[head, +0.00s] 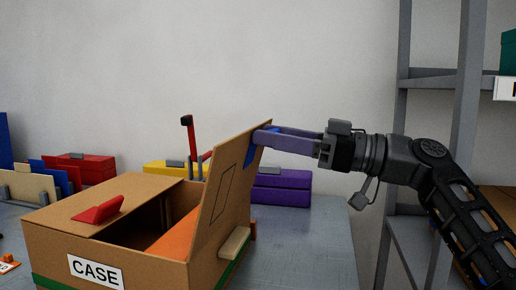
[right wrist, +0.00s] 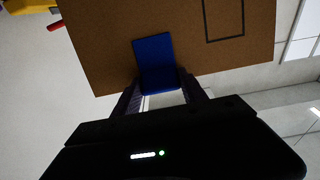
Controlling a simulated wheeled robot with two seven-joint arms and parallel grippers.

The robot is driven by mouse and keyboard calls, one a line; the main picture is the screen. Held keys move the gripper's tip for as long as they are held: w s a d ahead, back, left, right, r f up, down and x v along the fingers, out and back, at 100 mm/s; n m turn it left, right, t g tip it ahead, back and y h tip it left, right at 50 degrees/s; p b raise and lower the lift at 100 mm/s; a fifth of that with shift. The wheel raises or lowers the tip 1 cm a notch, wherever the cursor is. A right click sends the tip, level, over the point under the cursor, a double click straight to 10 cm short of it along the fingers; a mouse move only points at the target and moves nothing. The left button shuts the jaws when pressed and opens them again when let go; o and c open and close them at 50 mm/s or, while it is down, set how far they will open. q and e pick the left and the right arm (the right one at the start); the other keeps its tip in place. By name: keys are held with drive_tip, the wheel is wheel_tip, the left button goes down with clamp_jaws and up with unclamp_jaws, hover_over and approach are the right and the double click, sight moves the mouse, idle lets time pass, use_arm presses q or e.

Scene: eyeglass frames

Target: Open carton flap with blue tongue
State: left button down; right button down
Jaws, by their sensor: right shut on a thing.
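The brown carton (head: 140,235) with a "CASE" label stands at the front of the table. Its right flap (head: 228,185) is raised and leans slightly to the right; its left flap (head: 150,198), with a red tongue (head: 98,210), lies flat over the opening. My right gripper (head: 262,137) is shut on the blue tongue (head: 249,154) near the raised flap's top edge. In the right wrist view the blue tongue (right wrist: 155,64) lies on the brown flap (right wrist: 105,45) between my fingers. Orange material (head: 178,238) shows inside the carton. My left gripper is not in view.
A purple box (head: 283,188), a yellow box (head: 165,169) and a red box (head: 88,168) stand behind the carton. A rack of upright panels (head: 45,183) is at the left. A grey shelf unit (head: 467,75) stands at the right. The table (head: 310,240) is clear right of the carton.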

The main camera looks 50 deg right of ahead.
drive_tip(key=shift+s+d+f, duration=0.2)
drive_tip(key=shift+s+f, duration=0.2)
drive_tip(key=shift+f, duration=0.25)
drive_tip(key=c, duration=0.9)
unclamp_jaws()
drive_tip(key=o, duration=0.3)
drive_tip(key=shift+r, duration=0.1)
wheel_tip(320, 180, up, 10)
drive_tip(key=p, duration=0.5)
